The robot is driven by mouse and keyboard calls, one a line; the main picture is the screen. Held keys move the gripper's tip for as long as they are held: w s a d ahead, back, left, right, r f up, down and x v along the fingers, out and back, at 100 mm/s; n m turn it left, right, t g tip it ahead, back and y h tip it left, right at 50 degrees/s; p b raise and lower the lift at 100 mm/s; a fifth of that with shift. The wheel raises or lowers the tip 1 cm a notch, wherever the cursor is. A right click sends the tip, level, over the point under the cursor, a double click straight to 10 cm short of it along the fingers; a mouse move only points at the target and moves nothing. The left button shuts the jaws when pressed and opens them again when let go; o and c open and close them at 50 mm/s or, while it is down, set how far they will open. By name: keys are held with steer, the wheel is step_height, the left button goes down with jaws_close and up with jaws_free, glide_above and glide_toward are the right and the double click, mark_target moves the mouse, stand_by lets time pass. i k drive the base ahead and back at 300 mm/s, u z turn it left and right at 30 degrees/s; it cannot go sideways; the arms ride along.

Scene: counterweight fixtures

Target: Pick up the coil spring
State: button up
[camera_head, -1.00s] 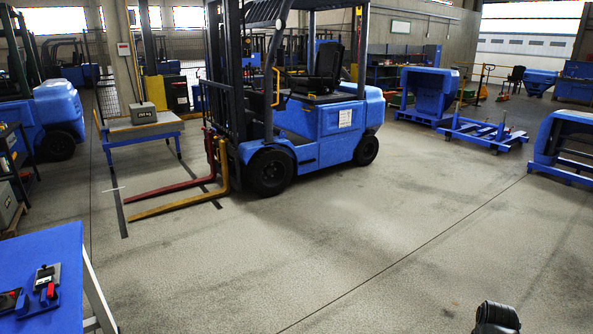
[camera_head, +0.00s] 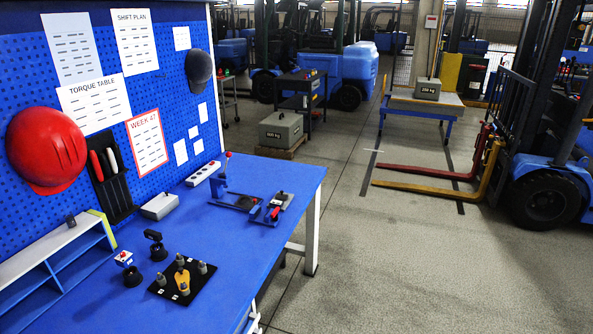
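I cannot make out a coil spring for certain. A small dark upright piece (camera_head: 70,220) stands on top of the shelf unit at the left end of the blue workbench (camera_head: 215,255); it is too small to tell what it is. A black plate (camera_head: 205,288) on the bench carries several grey pegs and a yellow piece (camera_head: 183,280). Two black round-based fixtures, one behind (camera_head: 158,252) and one in front (camera_head: 133,278), stand left of the plate. My gripper is not in view.
A blue pegboard (camera_head: 170,95) with papers, a red helmet (camera_head: 47,147) and a dark cap (camera_head: 199,68) rises behind the bench. A clamp-like fixture (camera_head: 240,200) sits near the bench's far end. Open floor (camera_head: 385,255) lies right of the bench, before the forklift (camera_head: 550,180).

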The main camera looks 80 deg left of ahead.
mark_target(69, 220)
steer(key=u, duration=5.5)
steer(key=i, duration=0.75)
